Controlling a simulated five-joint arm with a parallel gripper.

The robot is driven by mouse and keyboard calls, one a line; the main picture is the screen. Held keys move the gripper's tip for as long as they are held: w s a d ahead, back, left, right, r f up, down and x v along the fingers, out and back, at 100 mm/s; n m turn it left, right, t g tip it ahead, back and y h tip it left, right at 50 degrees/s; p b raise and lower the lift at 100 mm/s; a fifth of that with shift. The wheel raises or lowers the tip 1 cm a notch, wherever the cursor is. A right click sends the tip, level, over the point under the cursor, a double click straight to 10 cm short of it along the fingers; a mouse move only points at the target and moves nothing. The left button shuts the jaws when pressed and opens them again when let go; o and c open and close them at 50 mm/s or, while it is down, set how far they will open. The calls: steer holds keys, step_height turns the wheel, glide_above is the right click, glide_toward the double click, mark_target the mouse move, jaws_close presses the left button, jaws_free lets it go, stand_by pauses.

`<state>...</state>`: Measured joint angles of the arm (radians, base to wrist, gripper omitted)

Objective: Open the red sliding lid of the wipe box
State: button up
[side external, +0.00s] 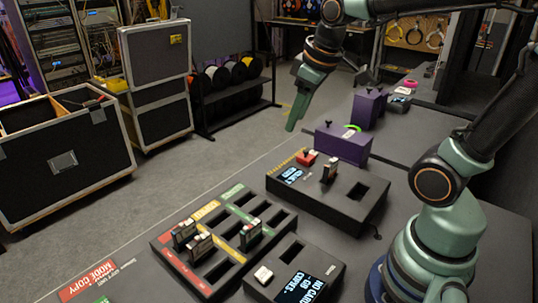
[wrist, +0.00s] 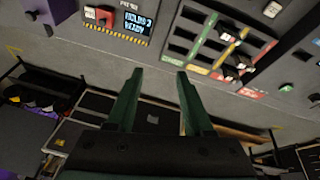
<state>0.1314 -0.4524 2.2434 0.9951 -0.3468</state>
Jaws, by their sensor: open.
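The wipe box (side external: 340,205) is a dark box with a lit screen, a yellow-black striped edge, a standing card and an open slot. Its small red lid (side external: 306,157) with a dark knob lies near the far-left end, beside the screen. In the wrist view the red lid (wrist: 104,15) is at the upper left, next to the screen (wrist: 137,22). My gripper (side external: 291,128) hangs in the air beyond and above the box, apart from the lid. In the wrist view its two fingers (wrist: 159,74) are spread with nothing between them.
A slotted tray (side external: 160,243) with coloured strips holds several cards. A copy box (side external: 335,265) with a screen stands in front. Purple boxes (side external: 345,143) stand behind the wipe box. The grey floor left of the table is open, with black cases (side external: 62,160) farther off.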

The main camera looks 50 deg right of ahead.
steer(key=w+d+f+n+g, duration=0.2)
steer(key=w+d+n, duration=0.25)
steer(key=d, duration=0.45)
steer(key=n+g, duration=0.2)
glide_toward(306, 150)
step_height(306, 150, down, 8)
steer(key=shift+d, duration=0.1)
jaws_close()
stand_by(1.2)
